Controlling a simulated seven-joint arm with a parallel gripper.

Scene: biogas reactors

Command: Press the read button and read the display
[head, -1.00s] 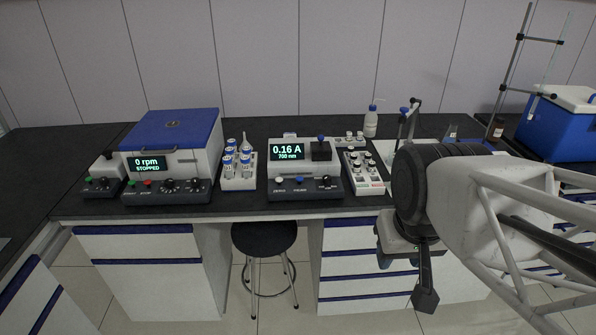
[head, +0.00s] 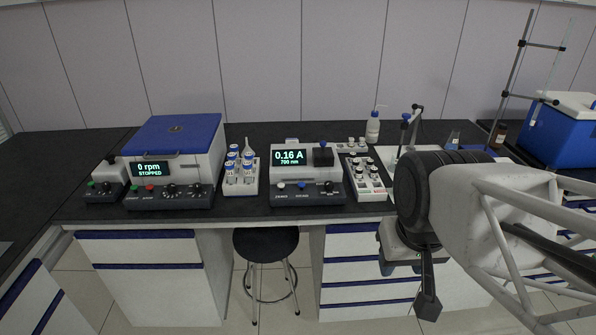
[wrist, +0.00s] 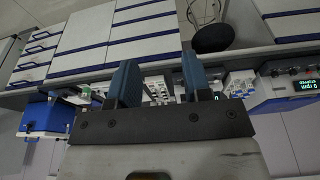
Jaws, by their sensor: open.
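The photometer (head: 308,194) stands on the bench at the picture's middle. Its display (head: 289,157) is lit and reads 0.16 A, 700 nm. On its sloped front panel are a white button (head: 281,186), a blue button (head: 302,185) and a black knob (head: 328,187); the small labels are too blurred to read surely. My gripper is open and empty, with two blue fingers (wrist: 160,78) apart in the wrist view. In the head view it hangs in front of the bench, right of the photometer and apart from it, partly hidden by my wrist.
A blue-lidded centrifuge (head: 174,150) showing 0 rpm STOPPED stands left. A rack of vials (head: 241,178) is beside the photometer, a white tray with small bottles (head: 371,190) to its right. A stool (head: 266,243) stands below. A blue cooler box (head: 559,128) is far right.

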